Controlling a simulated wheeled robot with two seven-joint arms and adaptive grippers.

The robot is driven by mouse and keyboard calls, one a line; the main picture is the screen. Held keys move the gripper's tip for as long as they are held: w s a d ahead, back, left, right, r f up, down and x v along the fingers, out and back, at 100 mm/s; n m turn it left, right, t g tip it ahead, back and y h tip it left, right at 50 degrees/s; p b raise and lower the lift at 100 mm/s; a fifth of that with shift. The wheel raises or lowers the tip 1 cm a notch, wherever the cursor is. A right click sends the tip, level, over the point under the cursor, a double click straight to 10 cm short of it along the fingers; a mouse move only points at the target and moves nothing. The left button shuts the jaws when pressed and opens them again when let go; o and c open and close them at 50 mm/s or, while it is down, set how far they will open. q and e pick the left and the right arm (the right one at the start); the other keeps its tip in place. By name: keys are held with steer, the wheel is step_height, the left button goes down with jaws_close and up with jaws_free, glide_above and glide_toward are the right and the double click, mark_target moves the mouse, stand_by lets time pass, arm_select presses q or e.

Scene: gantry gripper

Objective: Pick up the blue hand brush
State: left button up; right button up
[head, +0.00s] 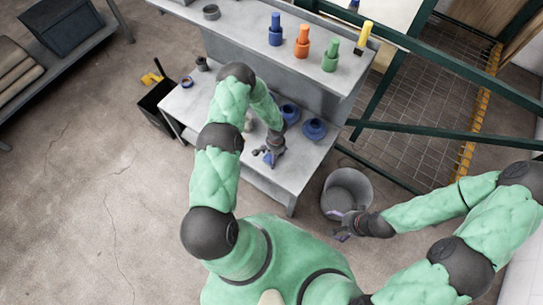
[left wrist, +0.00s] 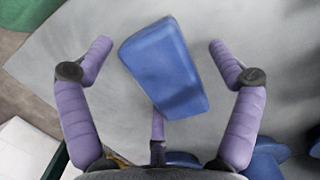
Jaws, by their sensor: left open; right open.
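The blue hand brush (left wrist: 165,65) shows in the left wrist view as a rounded blue block lying tilted on a grey surface. It is between the spread purple fingers of my left gripper (left wrist: 160,62), with a gap on both sides. In the head view, my left gripper (head: 268,153) is low over the lower grey bench top (head: 290,170). A small blue patch (head: 267,159) shows at its fingers, mostly hidden. My right gripper (head: 343,231) is open beside the grey bucket, away from the bench, and appears empty.
Two round blue things, one nearer (head: 313,129) and one farther (head: 290,112), stand on the bench right of my left gripper. Several coloured pieces, one orange (head: 302,43), stand on the upper shelf. A grey bucket (head: 347,188) and a green frame (head: 440,133) are at right.

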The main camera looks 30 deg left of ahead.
arm_select(q)
steer(key=shift+f, duration=0.1)
stand_by(0.4)
steer(key=c, duration=1.3)
steer(key=shift+r+p, duration=0.3)
steer(key=shift+p, duration=0.1)
step_height(320, 180, up, 3)
steer(key=shift+w+f+p, duration=0.1)
steer(key=shift+p, duration=0.35)
steer(key=s+a+r+p, duration=0.1)
steer(key=s+r, duration=0.9)
steer(key=s, duration=0.4)
steer(key=shift+a+p, duration=0.15)
steer(key=shift+p, duration=0.15)
